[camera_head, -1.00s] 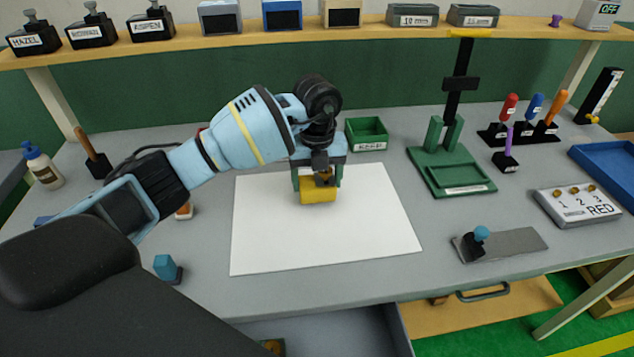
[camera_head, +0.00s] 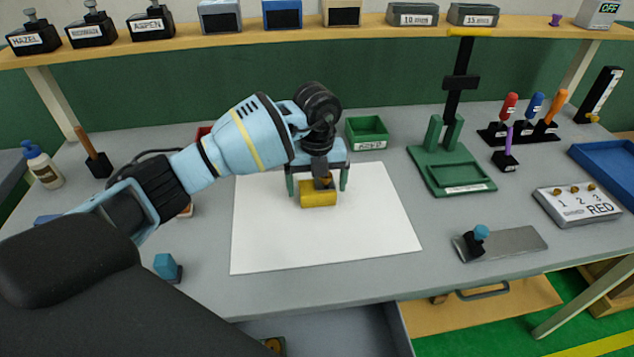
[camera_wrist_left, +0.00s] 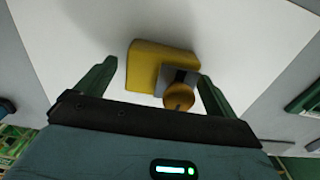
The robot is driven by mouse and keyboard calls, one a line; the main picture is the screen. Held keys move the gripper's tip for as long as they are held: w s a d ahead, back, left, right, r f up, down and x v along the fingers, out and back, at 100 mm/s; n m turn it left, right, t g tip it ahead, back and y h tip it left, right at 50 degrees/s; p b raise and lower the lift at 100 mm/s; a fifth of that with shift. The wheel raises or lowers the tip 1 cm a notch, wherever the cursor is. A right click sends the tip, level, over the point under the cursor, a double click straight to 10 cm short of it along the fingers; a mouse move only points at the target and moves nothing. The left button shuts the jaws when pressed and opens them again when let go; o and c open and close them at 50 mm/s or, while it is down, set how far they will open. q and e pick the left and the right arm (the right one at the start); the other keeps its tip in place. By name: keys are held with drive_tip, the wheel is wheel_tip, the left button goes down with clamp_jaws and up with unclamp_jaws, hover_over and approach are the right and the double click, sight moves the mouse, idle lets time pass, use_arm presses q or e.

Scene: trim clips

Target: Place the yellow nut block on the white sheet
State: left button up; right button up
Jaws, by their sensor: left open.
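The yellow nut block (camera_head: 318,198) rests on the white sheet (camera_head: 330,240), towards the sheet's back edge. In the left wrist view the yellow nut block (camera_wrist_left: 143,68) lies on the white sheet (camera_wrist_left: 215,25), with a grey piece and a round brass-coloured nut on its near side. My left gripper (camera_head: 318,186) is open just above and behind the block, one finger on either side. In the left wrist view the fingers of my left gripper (camera_wrist_left: 152,78) stand apart with gaps to the block. My right gripper is not in view.
A green bin (camera_head: 367,133) stands behind the sheet. A green press stand (camera_head: 452,165) and a metal plate with a blue knob (camera_head: 500,244) are to the right. A small blue block (camera_head: 166,266) lies left of the sheet. The sheet's front part is clear.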

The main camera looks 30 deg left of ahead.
sight(317, 184)
use_arm(q)
wheel_tip(317, 184, up, 12)
drive_tip(key=shift+r, duration=0.2)
drive_tip(key=shift+f, duration=0.15)
idle(0.6)
